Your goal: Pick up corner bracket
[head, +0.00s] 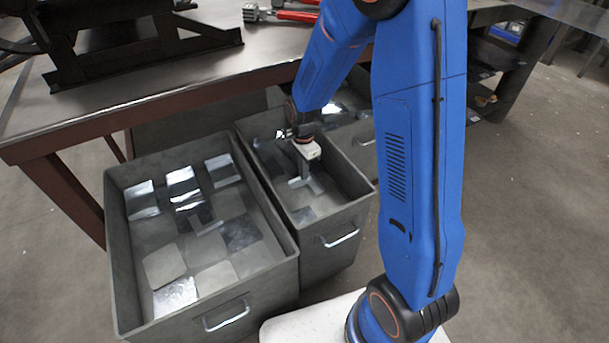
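My gripper (301,177) reaches down into a narrow grey bin (342,217) in the head view. Its fingers are small and partly hidden, so I cannot tell whether they are open or shut. A shiny, angled metal piece (315,186), which looks like a corner bracket, lies at or just beside the fingertips. I cannot tell whether they touch it. Another grey metal piece (303,214) lies flat on the bin floor nearer the front. More metal shows behind the gripper, partly hidden by my arm.
A larger grey bin (120,255) at left holds several flat and bent sheet pieces. Another bin (364,141) stands behind my arm. The workbench (150,88) edge runs above the bins, with black machinery and red-handled tools (296,15). Bin walls closely surround my gripper.

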